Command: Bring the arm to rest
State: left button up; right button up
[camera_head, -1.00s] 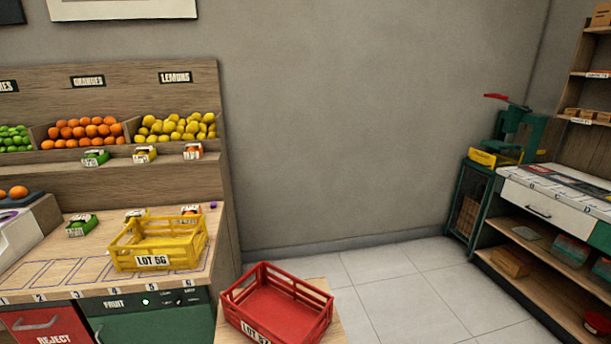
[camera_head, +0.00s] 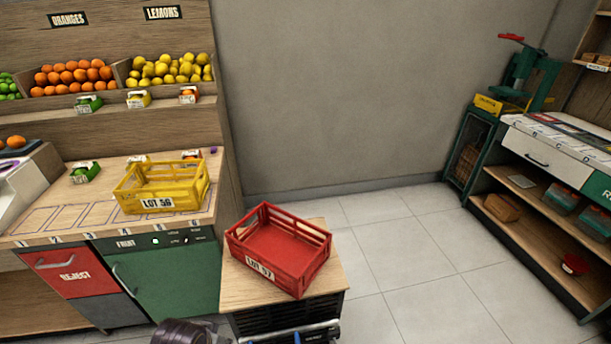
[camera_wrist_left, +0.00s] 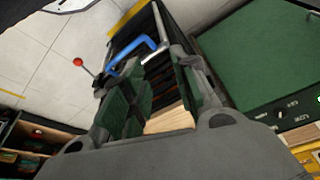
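My left gripper (camera_wrist_left: 155,85) shows in the left wrist view. Its two fingers stand apart with nothing held between them. Through the gap I see the stand's blue handle (camera_wrist_left: 138,55) and part of its wooden top (camera_wrist_left: 170,118). A dark rounded part at the bottom edge of the head view looks like part of my left arm, close to the small stand (camera_head: 285,325); its gripper is not clear there. My right gripper is in neither view.
A red crate marked LOT 57 (camera_head: 280,250) sits on the small stand. A yellow crate marked LOT 56 (camera_head: 160,198) sits on the fruit counter (camera_head: 90,212). The green juicer (camera_head: 525,75) stands at the back right. Tiled floor (camera_head: 400,240) lies open between.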

pick_arm(q)
jog(key=s+f+g, duration=0.1)
jog(key=s+f, duration=0.1)
jog(key=f, duration=1.3)
jog(key=s+f, duration=0.2)
jog(key=f, duration=1.3)
jog(key=s+a+f, duration=0.3)
jog(key=s+f, duration=0.6)
jog(key=s, duration=0.1)
jog(key=s+a+f+g, duration=0.1)
jog(key=s+a+f, duration=0.1)
jog(key=s+f, duration=0.8)
jog(key=shift+s+a+m, duration=0.3)
jog(key=shift+s+a, duration=0.1)
jog(key=shift+s, duration=0.2)
